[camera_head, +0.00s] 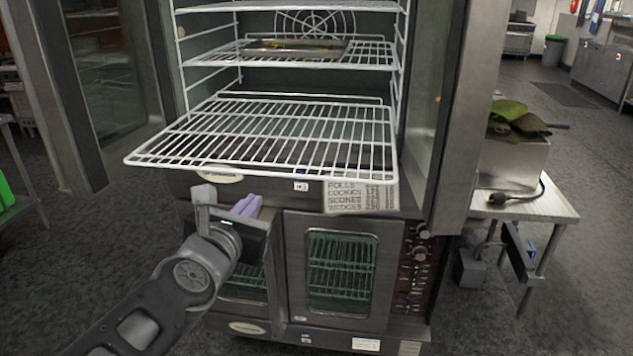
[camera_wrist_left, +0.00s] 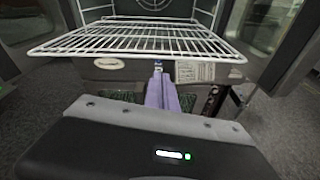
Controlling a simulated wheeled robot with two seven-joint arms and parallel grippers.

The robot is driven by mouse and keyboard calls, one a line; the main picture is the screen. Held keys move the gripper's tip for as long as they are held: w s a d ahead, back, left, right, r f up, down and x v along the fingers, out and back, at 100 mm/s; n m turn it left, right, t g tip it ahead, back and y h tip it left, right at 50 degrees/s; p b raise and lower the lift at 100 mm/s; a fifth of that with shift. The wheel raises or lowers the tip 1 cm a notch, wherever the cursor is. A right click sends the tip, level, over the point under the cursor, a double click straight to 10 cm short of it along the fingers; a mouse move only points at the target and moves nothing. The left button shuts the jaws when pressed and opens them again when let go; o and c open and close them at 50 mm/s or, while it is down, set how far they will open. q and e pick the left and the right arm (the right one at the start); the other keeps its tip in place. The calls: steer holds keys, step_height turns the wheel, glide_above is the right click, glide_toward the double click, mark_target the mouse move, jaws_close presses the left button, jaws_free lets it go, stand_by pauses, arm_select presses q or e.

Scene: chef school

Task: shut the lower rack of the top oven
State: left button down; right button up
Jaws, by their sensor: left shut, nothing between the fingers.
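The top oven (camera_head: 437,110) stands open in the head view. Its lower rack (camera_head: 270,135), a white wire shelf, is pulled out toward me past the oven's front edge. The rack also shows across the upper part of the left wrist view (camera_wrist_left: 140,40). My left gripper (camera_head: 247,205), with purple fingers, is shut and empty. It is in front of the oven's lower front edge, below the rack, and appears apart from it. The fingers also show in the left wrist view (camera_wrist_left: 161,92), pointing at the oven front. My right gripper is not in view.
An upper rack (camera_head: 365,55) inside the oven holds a metal tray (camera_head: 293,47). The open oven door (camera_head: 105,80) is at the left. A lower oven (camera_head: 340,275) with glazed doors stands below. A side table (camera_head: 540,207) with a box is at the right.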

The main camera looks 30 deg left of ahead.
mark_target(275, 175)
arm_select(q)
steer(key=shift+s+a+f+n, duration=0.1)
steer(key=shift+a+n, duration=0.15)
steer(key=shift+n, duration=0.75)
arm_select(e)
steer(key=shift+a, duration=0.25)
